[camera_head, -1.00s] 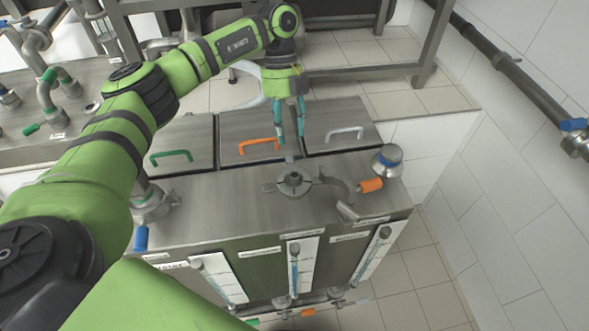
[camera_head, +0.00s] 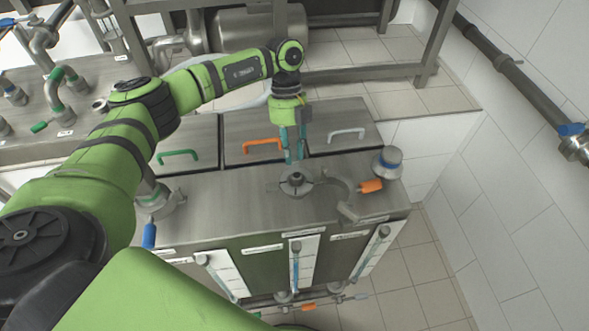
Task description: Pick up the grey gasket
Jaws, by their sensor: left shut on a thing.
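My left gripper (camera_head: 295,160), with teal fingers, points down just above and behind the round port (camera_head: 296,183) on top of the steel filler (camera_head: 230,210). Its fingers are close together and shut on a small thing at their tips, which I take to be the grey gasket. The gasket is too small and too much hidden by the fingertips to make out its outline against the grey port. My right gripper is not in view.
A curved open clamp (camera_head: 345,190) with an orange handle (camera_head: 370,186) lies right of the port. A capped round fitting (camera_head: 387,162) stands at the right corner. Lids with green (camera_head: 177,154), orange (camera_head: 262,147) and white (camera_head: 346,132) handles lie behind.

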